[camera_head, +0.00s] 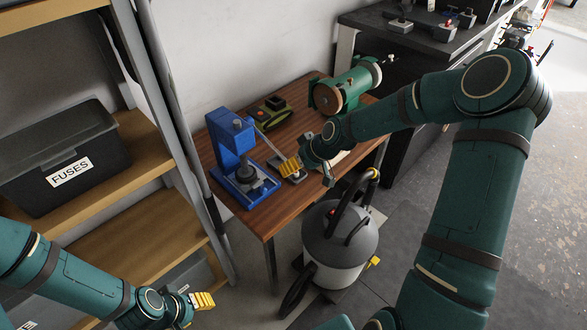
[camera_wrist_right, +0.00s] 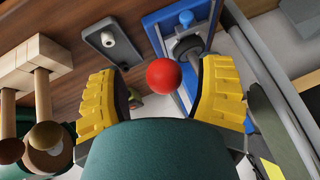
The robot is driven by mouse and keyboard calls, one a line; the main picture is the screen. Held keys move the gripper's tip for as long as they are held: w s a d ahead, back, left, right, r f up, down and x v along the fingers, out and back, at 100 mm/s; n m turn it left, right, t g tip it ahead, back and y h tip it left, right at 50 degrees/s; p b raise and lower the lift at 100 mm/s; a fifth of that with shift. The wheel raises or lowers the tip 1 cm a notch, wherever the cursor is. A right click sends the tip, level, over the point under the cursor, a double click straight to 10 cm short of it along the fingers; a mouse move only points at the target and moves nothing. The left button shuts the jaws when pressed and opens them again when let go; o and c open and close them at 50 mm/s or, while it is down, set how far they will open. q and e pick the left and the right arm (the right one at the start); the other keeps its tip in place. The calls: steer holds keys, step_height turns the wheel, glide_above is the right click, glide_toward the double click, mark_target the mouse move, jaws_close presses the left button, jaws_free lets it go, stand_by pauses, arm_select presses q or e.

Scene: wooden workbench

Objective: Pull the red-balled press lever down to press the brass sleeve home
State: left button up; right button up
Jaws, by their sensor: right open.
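The blue press (camera_head: 232,145) stands at the left end of the wooden bench, with a dark round part (camera_head: 247,172) on its base. Its thin grey lever (camera_head: 264,139) slants down to the right towards my right gripper (camera_head: 290,167). The lever's red ball (camera_wrist_right: 163,75) shows in the right wrist view between the two yellow fingers of the open right gripper, with a gap on each side. The ball is hidden in the head view. I cannot make out the brass sleeve. My left gripper (camera_head: 202,300) is low at the left, away from the bench; its opening is unclear.
A green machine (camera_head: 345,90) and a green-black device (camera_head: 270,112) stand on the bench (camera_head: 283,207) behind my right gripper. A grey vacuum cleaner (camera_head: 338,240) stands on the floor in front. A shelf with a fuses bin (camera_head: 62,150) is at the left.

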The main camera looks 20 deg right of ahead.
steer(key=v, duration=1)
steer(key=shift+s, duration=0.15)
